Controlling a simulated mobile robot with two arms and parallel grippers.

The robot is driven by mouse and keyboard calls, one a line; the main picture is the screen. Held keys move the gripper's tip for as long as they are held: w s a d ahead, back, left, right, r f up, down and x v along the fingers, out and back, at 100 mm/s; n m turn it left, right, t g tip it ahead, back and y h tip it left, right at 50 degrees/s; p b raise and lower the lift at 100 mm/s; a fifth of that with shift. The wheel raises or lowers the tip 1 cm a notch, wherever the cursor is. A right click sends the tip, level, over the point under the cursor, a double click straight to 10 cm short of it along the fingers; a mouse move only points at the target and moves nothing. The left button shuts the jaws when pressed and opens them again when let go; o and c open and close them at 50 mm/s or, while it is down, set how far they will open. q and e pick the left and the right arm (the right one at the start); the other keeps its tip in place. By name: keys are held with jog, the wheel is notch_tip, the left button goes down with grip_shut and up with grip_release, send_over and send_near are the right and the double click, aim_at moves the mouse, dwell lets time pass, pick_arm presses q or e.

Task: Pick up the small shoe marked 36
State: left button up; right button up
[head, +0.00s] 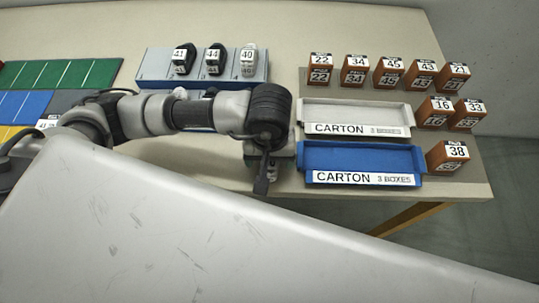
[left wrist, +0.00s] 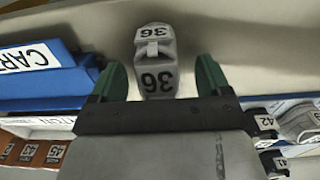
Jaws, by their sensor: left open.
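The small grey shoe marked 36 (left wrist: 157,60) lies in the middle of the left wrist view, its label reading upside down. My left gripper (left wrist: 160,78) is open, with one green finger on each side of the shoe and a gap to both. In the head view my left gripper (head: 262,178) points down at the table just left of the blue carton tray. There the shoe is mostly hidden behind the gripper and arm. My right gripper is in neither view.
A blue carton tray (head: 360,179) and a white carton tray (head: 308,115) stand right of the gripper. Numbered orange boxes (head: 387,74) stand beyond and beside them. A grey-blue rack (head: 153,63) at the back holds shoes marked 41, 44 and 40.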

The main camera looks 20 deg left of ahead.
pick_arm(q)
jog(key=shift+f, duration=0.15)
jog(key=shift+c, duration=0.2)
jog(key=c, duration=1)
jog(key=shift+r, duration=0.2)
